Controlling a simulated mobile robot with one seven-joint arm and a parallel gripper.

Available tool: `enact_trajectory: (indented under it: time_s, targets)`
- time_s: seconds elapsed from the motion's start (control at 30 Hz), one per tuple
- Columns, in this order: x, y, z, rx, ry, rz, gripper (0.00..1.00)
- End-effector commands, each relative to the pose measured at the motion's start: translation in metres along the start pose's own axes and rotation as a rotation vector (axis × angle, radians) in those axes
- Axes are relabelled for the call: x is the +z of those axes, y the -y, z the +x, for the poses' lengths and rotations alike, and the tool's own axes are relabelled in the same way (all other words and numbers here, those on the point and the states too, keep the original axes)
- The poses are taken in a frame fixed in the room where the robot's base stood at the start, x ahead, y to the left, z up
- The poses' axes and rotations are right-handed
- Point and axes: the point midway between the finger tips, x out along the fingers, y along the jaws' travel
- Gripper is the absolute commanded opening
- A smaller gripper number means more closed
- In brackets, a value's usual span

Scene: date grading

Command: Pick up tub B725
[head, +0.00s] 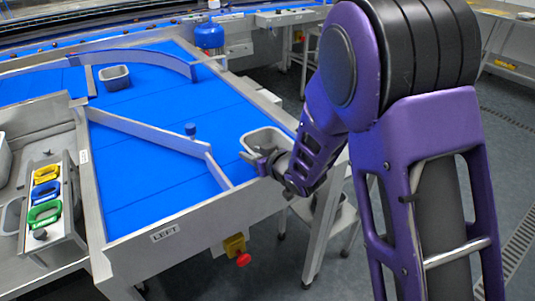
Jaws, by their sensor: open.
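A grey tub (267,134) sits on the blue surface at the right edge of the table, right by my gripper. A second grey tub (115,82) stands farther back on the left part of the blue surface. No code can be read on either tub, so I cannot tell which is B725. My gripper (262,161) is open at the near side of the closer tub and overlaps its lower part in the picture. Whether a finger touches the tub or reaches inside it cannot be told.
Metal guide rails (140,130) cross the blue table (150,190). A blue cylinder (209,36) stands at the back edge. A rack with yellow, blue and green handled items (45,215) is at the left. A red button on a yellow box (236,247) hangs below the front edge.

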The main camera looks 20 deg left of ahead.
Motion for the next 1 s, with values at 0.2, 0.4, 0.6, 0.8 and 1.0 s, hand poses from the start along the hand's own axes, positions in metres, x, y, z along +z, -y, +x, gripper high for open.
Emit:
enact_trajectory:
  time_s: [0.2,0.4,0.6,0.8,1.0]
  targets:
    - [-0.0002,0.0000,0.0000,0.000,0.000,0.000,0.26]
    - [-0.0003,0.0000,0.0000,0.000,0.000,0.000,0.00]
    - [-0.0002,0.0001,0.0001,0.000,0.000,0.000,0.00]
    - [0.0004,0.0003,0.0001,0.000,0.001,0.001,0.00]
    - [0.0010,0.0004,0.0001,0.000,0.002,0.001,0.00]
